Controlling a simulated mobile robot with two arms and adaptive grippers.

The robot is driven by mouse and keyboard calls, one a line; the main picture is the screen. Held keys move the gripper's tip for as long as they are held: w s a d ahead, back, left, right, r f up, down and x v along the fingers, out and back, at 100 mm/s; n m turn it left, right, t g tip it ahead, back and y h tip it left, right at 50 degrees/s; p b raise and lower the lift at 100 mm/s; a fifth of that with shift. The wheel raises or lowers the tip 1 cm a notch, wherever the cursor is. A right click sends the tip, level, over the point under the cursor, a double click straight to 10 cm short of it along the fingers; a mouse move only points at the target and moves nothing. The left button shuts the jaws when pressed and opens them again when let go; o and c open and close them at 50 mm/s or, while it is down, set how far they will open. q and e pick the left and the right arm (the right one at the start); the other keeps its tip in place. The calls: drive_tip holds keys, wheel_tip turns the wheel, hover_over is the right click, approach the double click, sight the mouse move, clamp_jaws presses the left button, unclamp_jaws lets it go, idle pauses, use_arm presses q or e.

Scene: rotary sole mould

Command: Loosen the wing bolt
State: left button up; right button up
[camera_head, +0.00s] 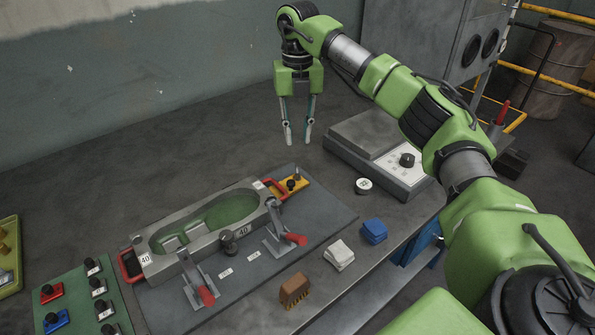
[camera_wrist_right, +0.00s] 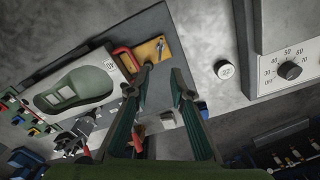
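The mould (camera_head: 205,225) is a grey metal block with a green sole-shaped cavity and red handles at its ends, on a dark plate. At its far right end a yellow bracket (camera_head: 301,182) carries a small upright bolt (camera_head: 296,172), which looks like the wing bolt; its wings are too small to make out. The bolt also shows in the right wrist view (camera_wrist_right: 160,46), beyond the fingertips. My right gripper (camera_head: 298,138) points down, open and empty, above and behind the bracket, apart from it. Its two fingers also show in the right wrist view (camera_wrist_right: 162,78). My left gripper is out of view.
Two red-handled toggle clamps (camera_head: 207,296) (camera_head: 293,239) stand at the mould's front. A grey heater box with a dial (camera_head: 408,159) stands right.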

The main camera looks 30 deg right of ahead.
sight(298, 173)
wheel_tip(298, 173, down, 12)
drive_tip(key=shift+r+p, duration=0.25)
drive_tip(key=shift+p, duration=0.5)
clamp_jaws()
